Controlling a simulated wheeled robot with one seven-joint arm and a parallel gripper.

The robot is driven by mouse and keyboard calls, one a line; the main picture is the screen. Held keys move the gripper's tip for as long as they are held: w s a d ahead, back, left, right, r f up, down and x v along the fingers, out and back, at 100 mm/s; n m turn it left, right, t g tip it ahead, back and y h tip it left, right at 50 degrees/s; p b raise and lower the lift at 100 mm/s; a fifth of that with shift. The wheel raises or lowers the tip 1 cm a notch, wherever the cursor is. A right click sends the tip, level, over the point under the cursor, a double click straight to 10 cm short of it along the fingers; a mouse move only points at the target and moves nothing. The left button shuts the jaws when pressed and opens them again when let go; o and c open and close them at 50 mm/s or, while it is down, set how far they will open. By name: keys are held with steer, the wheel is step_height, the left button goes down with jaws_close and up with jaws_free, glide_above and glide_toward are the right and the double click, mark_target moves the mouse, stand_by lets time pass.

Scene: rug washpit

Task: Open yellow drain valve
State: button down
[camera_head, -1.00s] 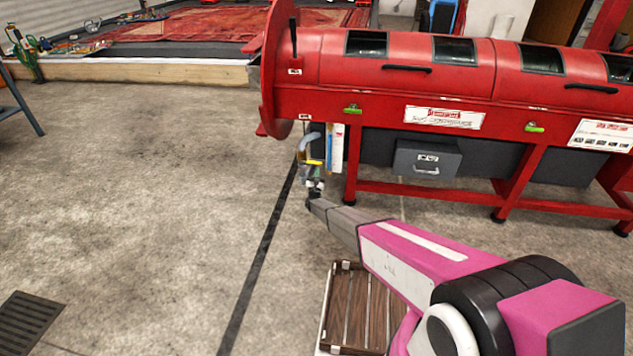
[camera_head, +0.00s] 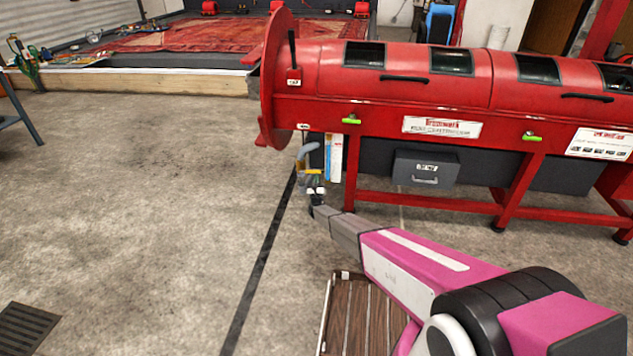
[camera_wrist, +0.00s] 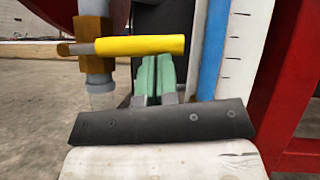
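The yellow drain valve has a yellow lever handle (camera_wrist: 140,46) lying nearly level, slightly tilted, with its metal end at the brass valve body (camera_wrist: 94,30) on the left. A clear pipe end (camera_wrist: 101,95) hangs below the body. In the head view the valve handle (camera_head: 310,172) is small, under the left end of the red machine. My gripper (camera_wrist: 157,62) is just below the handle in the wrist view. Its green fingers are side by side, with nothing visible between them. Their tips reach the handle's lower edge; I cannot tell whether they touch it. The gripper (camera_head: 316,188) also shows in the head view.
The red machine (camera_head: 400,110) stands over the valve, with a red leg (camera_wrist: 290,100) to the right. A blue and white level gauge (camera_wrist: 218,50) is close right of the fingers. A slatted wooden crate (camera_head: 355,315) lies under my arm.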

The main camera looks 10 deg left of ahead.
steer(key=a+r+n+g+y, duration=0.3)
steer(key=a+r+n+g, duration=0.1)
steer(key=n, duration=0.6)
steer(key=a+r+n+g+y, duration=0.3)
steer(key=a+r+n+g, duration=0.1)
steer(key=r+n, duration=0.4)
steer(key=shift+r+n+g, duration=0.3)
steer(key=shift+n+g, duration=0.6)
steer(key=shift+n, duration=0.5)
